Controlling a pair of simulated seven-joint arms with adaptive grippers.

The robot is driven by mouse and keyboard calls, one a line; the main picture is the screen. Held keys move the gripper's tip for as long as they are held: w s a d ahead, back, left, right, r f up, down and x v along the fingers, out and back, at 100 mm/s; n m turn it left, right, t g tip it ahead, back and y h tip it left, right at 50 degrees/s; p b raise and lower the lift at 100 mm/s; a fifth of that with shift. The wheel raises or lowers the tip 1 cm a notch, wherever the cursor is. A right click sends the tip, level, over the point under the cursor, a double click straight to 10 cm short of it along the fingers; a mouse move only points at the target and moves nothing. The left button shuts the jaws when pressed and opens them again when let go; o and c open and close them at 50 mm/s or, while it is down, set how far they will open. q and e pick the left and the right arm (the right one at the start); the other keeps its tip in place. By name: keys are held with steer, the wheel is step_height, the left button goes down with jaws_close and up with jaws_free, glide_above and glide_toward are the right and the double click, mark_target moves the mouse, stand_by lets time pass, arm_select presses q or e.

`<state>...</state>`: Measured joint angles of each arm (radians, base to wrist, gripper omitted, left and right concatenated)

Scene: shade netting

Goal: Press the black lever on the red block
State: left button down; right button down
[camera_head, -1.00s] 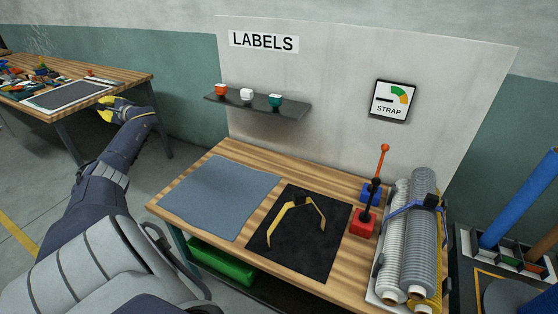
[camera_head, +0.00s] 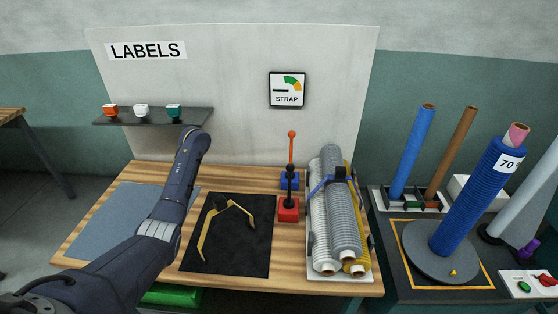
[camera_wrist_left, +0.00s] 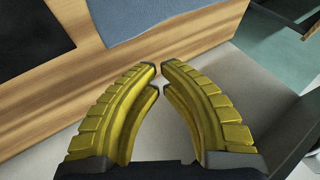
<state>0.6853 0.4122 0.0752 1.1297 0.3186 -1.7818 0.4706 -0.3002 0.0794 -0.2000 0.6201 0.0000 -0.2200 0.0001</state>
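The red block (camera_head: 288,211) sits on the wooden table, just left of the grey rolls. A black lever (camera_head: 290,188) stands upright on it. Directly behind it is a blue block (camera_head: 285,181) with a tall orange lever (camera_head: 291,150). My left arm reaches in from the lower left over the table, left of the red block and apart from it. The left gripper's fingers are hidden in the head view. In the left wrist view the yellow fingers (camera_wrist_left: 158,67) are empty, tips nearly together with a narrow gap. My right gripper is not in view.
A black mat (camera_head: 255,262) with a yellow-armed tool (camera_head: 203,245) lies left of the red block. A blue-grey mat (camera_head: 100,225) lies farther left. A back panel (camera_head: 235,80) carries a shelf (camera_head: 150,118).

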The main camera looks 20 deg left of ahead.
arm_select(q)
steer(key=w+d+r+h, duration=0.2)
steer(key=w+d+r, duration=0.2)
steer(key=d, duration=0.9)
steer(key=w+d+r+m+t+h, duration=0.1)
steer(key=w+d+r, duration=0.3)
steer(key=d, duration=1)
steer(key=w+d+r+t+h, duration=0.1)
steer(key=w+d+r+h, duration=0.3)
steer(key=d, duration=1)
steer(key=shift+d+r, duration=0.2)
steer(key=shift+r, duration=0.65)
step_height(320, 180, down, 8)
steer(key=shift+w+d, duration=0.15)
steer(key=shift+d+t, duration=0.1)
steer(key=shift+t, duration=0.2)
